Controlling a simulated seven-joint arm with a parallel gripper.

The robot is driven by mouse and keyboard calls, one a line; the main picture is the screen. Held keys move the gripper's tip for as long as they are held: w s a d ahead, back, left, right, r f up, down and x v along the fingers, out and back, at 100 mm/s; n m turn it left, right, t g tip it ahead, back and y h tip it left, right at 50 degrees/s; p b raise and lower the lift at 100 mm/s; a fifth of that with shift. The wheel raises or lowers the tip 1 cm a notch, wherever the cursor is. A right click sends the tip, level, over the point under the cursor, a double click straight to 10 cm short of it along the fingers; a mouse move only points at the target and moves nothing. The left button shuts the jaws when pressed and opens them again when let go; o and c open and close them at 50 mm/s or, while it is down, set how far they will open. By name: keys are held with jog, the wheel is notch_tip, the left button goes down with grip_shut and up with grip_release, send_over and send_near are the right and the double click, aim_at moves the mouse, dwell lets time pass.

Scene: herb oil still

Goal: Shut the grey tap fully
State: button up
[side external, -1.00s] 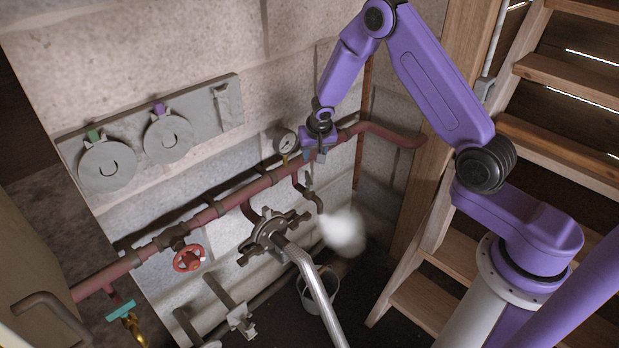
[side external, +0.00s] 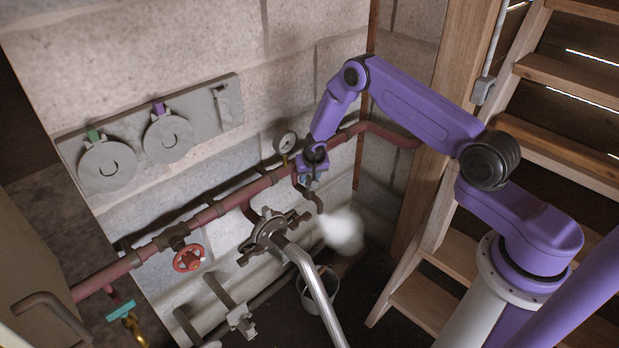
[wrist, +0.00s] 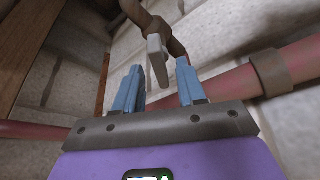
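The grey tap (wrist: 157,60) shows in the wrist view as a flat grey lever on a brown bent pipe. In the side external view my gripper hides most of it, above the short downturned spout (side external: 317,203). A white puff of steam (side external: 342,231) hangs beside the spout. My gripper (side external: 306,181) is at the tap, below the main red pipe. In the wrist view its two blue fingers (wrist: 160,74) are apart, with the lever's end in the gap between them as seen. I cannot tell whether either finger touches it.
A pressure gauge (side external: 284,144) stands close left of my gripper on the red pipe (side external: 238,197). A clamped flange (side external: 266,236) with a silver pipe (side external: 312,285) is below left. A red handwheel (side external: 188,258) and teal-handled tap (side external: 121,310) are farther left. A bucket (side external: 321,290) stands below.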

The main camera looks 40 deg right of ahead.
jog(key=shift+w+d+f, duration=0.15)
jog(key=shift+f, duration=0.35)
grip_shut()
jog(key=m, duration=0.2)
jog(key=m+g+h, duration=0.1)
jog(key=shift+w+a+m, duration=0.1)
jog(key=shift+a+m, duration=0.15)
jog(key=shift+m, duration=0.15)
jog(key=m+g, duration=0.1)
jog(key=m, duration=0.1)
jog(key=m+g, duration=0.1)
jog(key=m, duration=0.2)
jog(key=shift+w+h, duration=0.2)
jog(key=shift+h, duration=0.2)
